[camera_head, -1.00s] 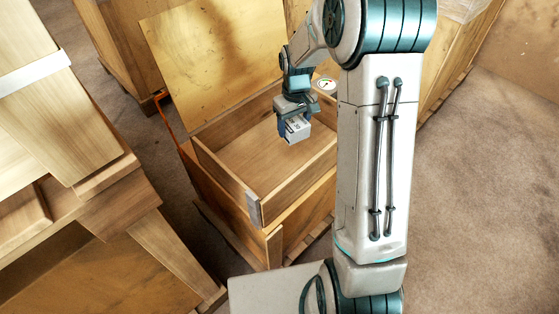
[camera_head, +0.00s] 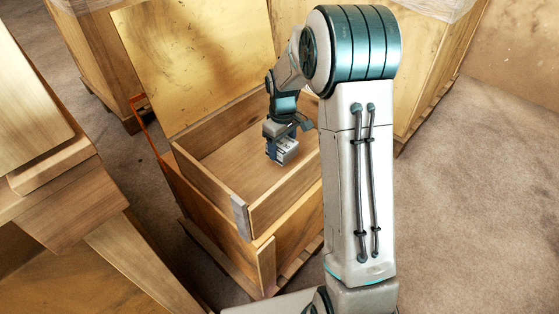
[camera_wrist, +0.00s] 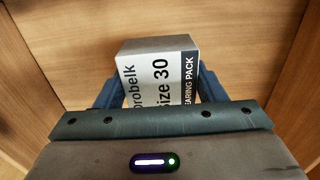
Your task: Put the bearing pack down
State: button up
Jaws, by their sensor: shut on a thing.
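The bearing pack (camera_head: 286,150) is a small grey and white box with a dark blue side. In the wrist view the pack (camera_wrist: 158,75) shows "Size 30" and "BEARING PACK" on its faces. My gripper (camera_head: 280,148) is shut on it, with blue fingers on both sides in the wrist view (camera_wrist: 152,92). The pack hangs within the outline of an open wooden crate (camera_head: 205,190). The wrist view shows wooden walls and floor around it. I cannot tell whether the pack touches the crate's floor.
The crate's raised lid (camera_head: 190,60) stands at its back left. Wooden furniture or crates (camera_head: 50,190) fill the left side. More large crates (camera_head: 425,60) stand behind. The brown floor (camera_head: 470,200) at right is clear. The visible crate floor looks empty.

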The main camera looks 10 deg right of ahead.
jog(key=shift+f+b, duration=0.7)
jog(key=shift+f, duration=2.1)
jog(key=shift+f, duration=0.15)
jog(key=o, duration=1.2)
